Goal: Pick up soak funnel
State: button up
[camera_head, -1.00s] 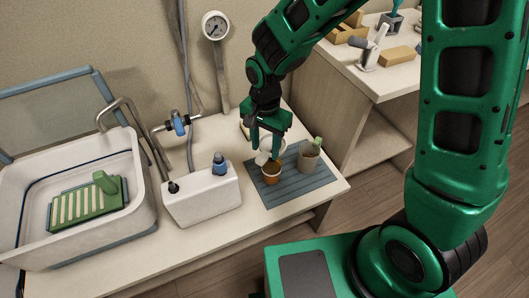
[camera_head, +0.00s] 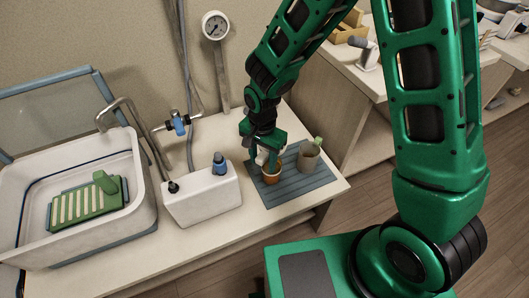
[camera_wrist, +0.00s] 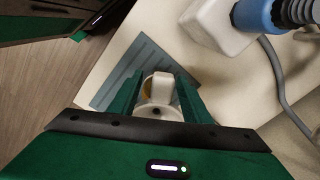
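A white piece (camera_head: 262,157), which I take to be the soak funnel, is at the terracotta-coloured cup (camera_head: 271,174) on the slatted blue-grey mat (camera_head: 300,188). My gripper (camera_head: 263,160) points down over it, with its fingers spread on either side. In the wrist view the white piece (camera_wrist: 160,92) shows between the two green fingers (camera_wrist: 160,90), with an orange-brown rim partly behind it. Gaps show beside its upper part; whether its lower, wider part touches the fingers is unclear. The gripper hides much of the funnel in the head view.
A beige cup (camera_head: 309,155) with a green piece at its rim stands right of the gripper on the mat. A white tank (camera_head: 203,197) with a blue cap is to the left. A white basin (camera_head: 142,200) holds a green rack. Bare counter lies in front.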

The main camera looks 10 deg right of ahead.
grip_shut()
